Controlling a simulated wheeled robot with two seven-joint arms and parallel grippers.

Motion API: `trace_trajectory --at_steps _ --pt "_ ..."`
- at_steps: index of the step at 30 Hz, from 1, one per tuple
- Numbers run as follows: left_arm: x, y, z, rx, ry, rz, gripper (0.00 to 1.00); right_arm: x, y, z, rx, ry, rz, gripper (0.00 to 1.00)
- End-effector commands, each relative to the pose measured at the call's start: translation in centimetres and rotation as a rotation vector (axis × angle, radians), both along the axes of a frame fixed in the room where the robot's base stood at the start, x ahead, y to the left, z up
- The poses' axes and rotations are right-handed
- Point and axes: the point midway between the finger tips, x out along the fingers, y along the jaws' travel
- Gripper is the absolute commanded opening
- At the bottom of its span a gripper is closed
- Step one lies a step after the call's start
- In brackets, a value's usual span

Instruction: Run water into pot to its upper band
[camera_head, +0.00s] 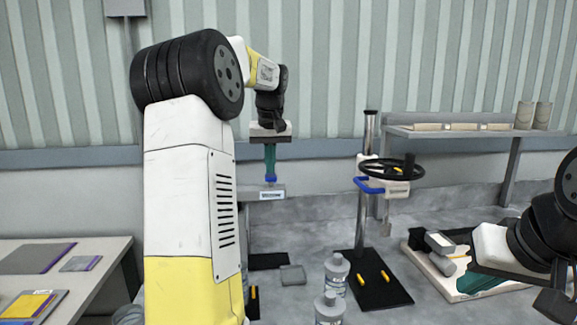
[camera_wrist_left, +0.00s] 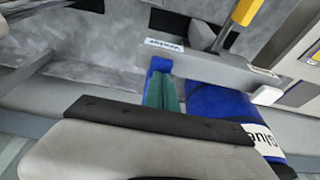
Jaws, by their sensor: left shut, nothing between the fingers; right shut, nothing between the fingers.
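My left gripper (camera_head: 270,179) points down with its green, blue-tipped fingers shut and empty. Its tips are just above or at a small grey labelled plate (camera_head: 271,193); I cannot tell whether they touch. In the left wrist view the closed fingers (camera_wrist_left: 159,68) are beside a white label (camera_wrist_left: 164,45) that seems to read "Water". A blue container marked "Glue" (camera_wrist_left: 225,105) is right of the fingers there. My right gripper (camera_head: 484,282) is low at the right, its green fingers shut and empty. I cannot make out a pot, its bands or any running water.
A post with a black handwheel (camera_head: 391,169) and blue handle stands right of my left gripper. Grey-white bottles (camera_head: 337,270) stand in front. A shelf (camera_head: 440,133) is at the back right; a table (camera_head: 95,262) is at left.

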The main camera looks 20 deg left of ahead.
Motion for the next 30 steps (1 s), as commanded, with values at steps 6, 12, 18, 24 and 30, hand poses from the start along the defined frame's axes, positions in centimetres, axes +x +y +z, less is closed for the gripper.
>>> trace_trajectory --at_steps 6,12,18,24,30 --pt "0.0 0.0 -0.3 0.000 -0.001 0.000 0.00 0.0 0.0 0.0 0.000 0.000 0.000 0.00" --pt "0.0 0.0 -0.4 0.000 0.000 0.000 0.00 0.0 0.0 0.0 0.000 0.000 0.000 0.00" --pt "0.0 0.0 -2.1 0.000 0.001 0.000 0.00 0.0 0.0 0.0 0.000 0.000 0.000 0.00" --pt "-0.1 0.0 -2.3 0.000 0.005 0.001 0.00 0.0 0.0 0.0 0.000 0.000 0.000 0.00" --pt "-0.1 0.0 -2.4 -0.001 0.009 0.000 0.00 0.0 0.0 0.0 0.000 0.000 0.000 0.00"
